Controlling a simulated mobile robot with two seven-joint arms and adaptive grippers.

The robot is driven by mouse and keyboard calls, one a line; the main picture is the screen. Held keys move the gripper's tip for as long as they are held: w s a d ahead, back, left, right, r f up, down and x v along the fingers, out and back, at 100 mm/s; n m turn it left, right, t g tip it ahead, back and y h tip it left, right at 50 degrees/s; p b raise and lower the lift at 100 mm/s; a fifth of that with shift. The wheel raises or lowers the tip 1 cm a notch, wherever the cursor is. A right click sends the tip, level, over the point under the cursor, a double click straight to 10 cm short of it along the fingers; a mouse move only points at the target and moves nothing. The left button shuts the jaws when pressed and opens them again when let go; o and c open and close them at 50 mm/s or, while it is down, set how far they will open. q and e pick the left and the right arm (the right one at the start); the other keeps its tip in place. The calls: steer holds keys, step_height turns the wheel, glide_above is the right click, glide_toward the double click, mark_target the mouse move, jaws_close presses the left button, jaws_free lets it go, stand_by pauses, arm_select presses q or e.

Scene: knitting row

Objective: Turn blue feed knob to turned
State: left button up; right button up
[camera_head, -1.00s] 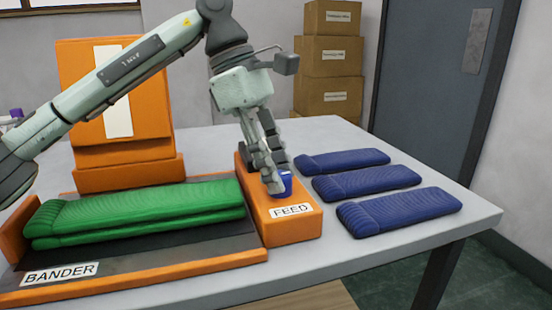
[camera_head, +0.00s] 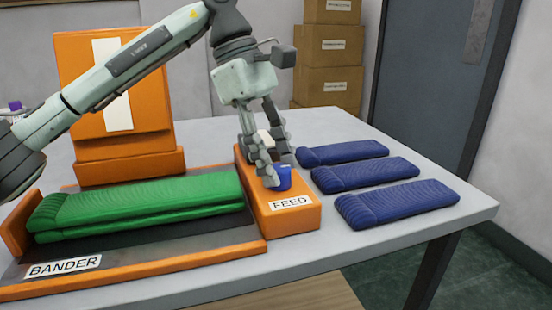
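The blue feed knob (camera_head: 284,178) stands on top of the orange box labelled FEED (camera_head: 292,220). My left gripper (camera_head: 279,170) comes down over this box from above. The knob's turned angle is hard to read. My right gripper is not in view.
An orange bander (camera_head: 110,262) with stacked green knitted pieces (camera_head: 140,205) is left of the feed box. Several blue knitted pieces (camera_head: 398,204) lie to its right on the grey table (camera_head: 440,235). Cardboard boxes (camera_head: 328,70) are stacked behind.

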arm_select(q)
steer(key=shift+o, duration=0.5)
steer(key=v, duration=1.2)
